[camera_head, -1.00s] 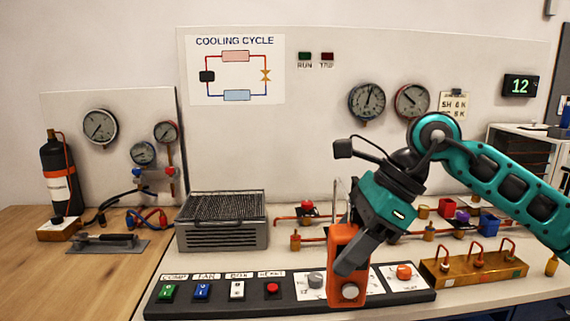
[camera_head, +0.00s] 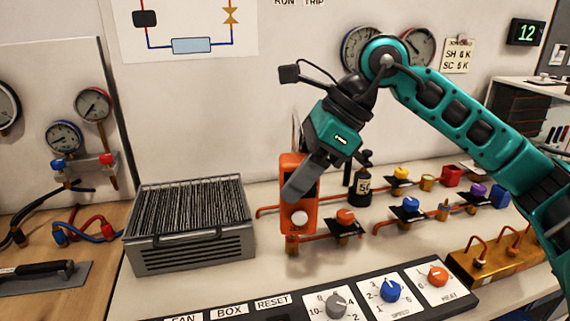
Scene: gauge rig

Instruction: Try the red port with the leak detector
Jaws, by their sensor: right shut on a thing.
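My right gripper (camera_head: 300,188) is shut on an orange handheld device with a round pale disc, which I take as the leak detector (camera_head: 298,220). It is upright at the left end of the copper piping. Its lower end overlaps a brass stub (camera_head: 292,246); I cannot tell whether they touch. No port is clearly marked as the red one. Red things in view are a red block (camera_head: 450,175) at the back right and a red knob (camera_head: 106,160) on the gauge manifold. The piping behind the detector is hidden. My left gripper is out of view.
A grey finned unit (camera_head: 190,225) stands left of the detector. Orange (camera_head: 346,216), blue (camera_head: 410,205) and yellow (camera_head: 400,172) valve knobs and a dark weight-like object (camera_head: 362,188) are close on the right. The control panel (camera_head: 320,308) lies in front, with clear bench between.

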